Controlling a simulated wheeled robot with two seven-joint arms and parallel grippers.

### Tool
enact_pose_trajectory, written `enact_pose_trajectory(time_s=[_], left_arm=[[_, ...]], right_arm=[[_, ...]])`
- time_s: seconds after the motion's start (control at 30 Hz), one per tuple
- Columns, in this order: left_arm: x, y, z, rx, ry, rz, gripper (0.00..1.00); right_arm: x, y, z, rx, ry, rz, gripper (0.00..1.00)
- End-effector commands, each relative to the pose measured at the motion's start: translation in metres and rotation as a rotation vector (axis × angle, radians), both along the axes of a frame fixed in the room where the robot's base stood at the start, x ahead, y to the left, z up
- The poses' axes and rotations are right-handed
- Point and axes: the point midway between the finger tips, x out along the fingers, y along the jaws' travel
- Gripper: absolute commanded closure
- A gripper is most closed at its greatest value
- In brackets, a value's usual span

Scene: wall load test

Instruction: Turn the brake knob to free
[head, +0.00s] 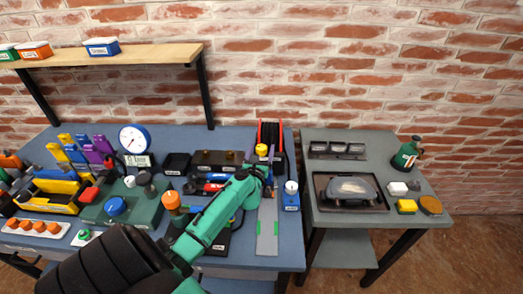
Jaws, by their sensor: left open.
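A green box-like unit (148,212) stands on the blue bench, with a round blue knob (116,205) on its top. An orange-topped upright piece (172,201) stands at its right end. A round yellow knob-like piece (262,149) is at the back right of the bench, by a red frame (270,127). The labels are too small to read, so I cannot tell which piece is the brake knob. My left arm reaches across the bench from the lower left. My left gripper (264,168) is open, just in front of the yellow piece; whether they touch is unclear.
A dial gauge (133,139) and a dark box (215,160) stand at the back. A blue block with a white dial (290,196) is right of a grey strip (267,225). A grey side table (375,142) holds a tray, a green bottle (407,153) and small blocks.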

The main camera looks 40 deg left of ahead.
Motion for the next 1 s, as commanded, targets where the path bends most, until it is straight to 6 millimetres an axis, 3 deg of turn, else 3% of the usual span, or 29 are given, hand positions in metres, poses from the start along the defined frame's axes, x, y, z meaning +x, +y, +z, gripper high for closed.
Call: enact_pose_trajectory(time_s=[0.17,0.3,0.4,0.77,1.0], left_arm=[[0.0,0.0,0.0,0.001,0.0,0.0,0.19],[0.0,0.0,0.0,0.001,0.0,0.0,0.68],[0.0,0.0,0.0,0.001,0.0,0.0,1.0],[0.0,-0.001,-0.001,-0.002,-0.001,0.051,1.0],[0.0,-0.002,-0.004,-0.006,-0.001,0.193,1.0]], right_arm=[[-0.007,0.002,-0.001,0.003,0.012,-0.002,0.5],[-0.01,0.006,-0.001,0.008,0.016,-0.002,0.5],[-0.01,0.006,-0.002,0.008,0.017,-0.002,0.5],[-0.011,0.005,-0.004,0.007,0.018,-0.001,0.5],[-0.011,0.002,-0.016,0.002,0.018,0.0,0.5]])
